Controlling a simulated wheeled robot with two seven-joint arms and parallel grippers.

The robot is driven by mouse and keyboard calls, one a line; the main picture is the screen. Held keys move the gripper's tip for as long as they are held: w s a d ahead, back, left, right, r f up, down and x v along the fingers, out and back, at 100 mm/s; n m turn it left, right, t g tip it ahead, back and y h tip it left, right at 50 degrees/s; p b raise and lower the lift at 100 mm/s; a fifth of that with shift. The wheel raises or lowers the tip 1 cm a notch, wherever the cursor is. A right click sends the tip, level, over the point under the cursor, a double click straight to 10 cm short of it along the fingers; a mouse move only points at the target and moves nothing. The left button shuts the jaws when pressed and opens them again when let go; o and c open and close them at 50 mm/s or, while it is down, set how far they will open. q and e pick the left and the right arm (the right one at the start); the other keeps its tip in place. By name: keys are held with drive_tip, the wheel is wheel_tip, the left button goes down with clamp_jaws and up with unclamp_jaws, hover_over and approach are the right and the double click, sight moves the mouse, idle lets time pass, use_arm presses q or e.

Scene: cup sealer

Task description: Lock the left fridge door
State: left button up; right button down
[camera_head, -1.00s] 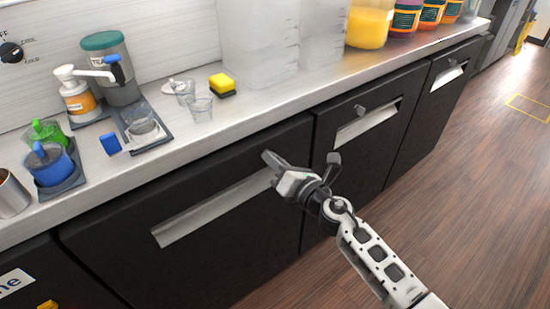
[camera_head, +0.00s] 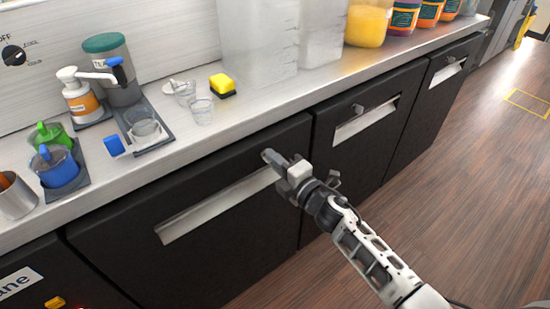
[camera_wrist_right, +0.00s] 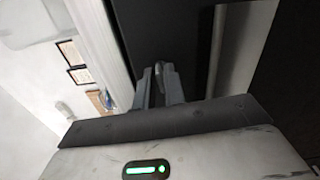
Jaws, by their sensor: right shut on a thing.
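The left fridge door (camera_head: 130,258) is a black panel under the counter, closed, with a long pale recessed handle (camera_head: 205,214). My right gripper (camera_head: 268,157) is at the door's upper right, beyond the right end of the handle. Its fingers, also in the right wrist view (camera_wrist_right: 159,88), are shut on a small grey metal piece (camera_wrist_right: 158,70) at the door's face, which looks like the lock's key or knob. The gripper hides this piece in the head view. Whether the lock is turned cannot be told. My left gripper is not in view.
The middle door (camera_head: 375,150) has a similar small metal lock (camera_head: 358,108) above its handle. The steel counter (camera_head: 255,115) above holds pump bottles, small glasses, a yellow sponge (camera_head: 221,85) and large clear containers. Open wood floor (camera_head: 465,190) lies to the right.

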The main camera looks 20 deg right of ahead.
drive_tip(key=shift+m, duration=0.6)
drive_tip(key=c, duration=1.6)
unclamp_jaws()
drive_tip(key=shift+s, duration=0.1)
drive_tip(key=b+v, duration=0.1)
drive_tip(key=v, duration=1.4)
drive_tip(key=shift+s, duration=0.35)
drive_tip(key=shift+d, duration=0.15)
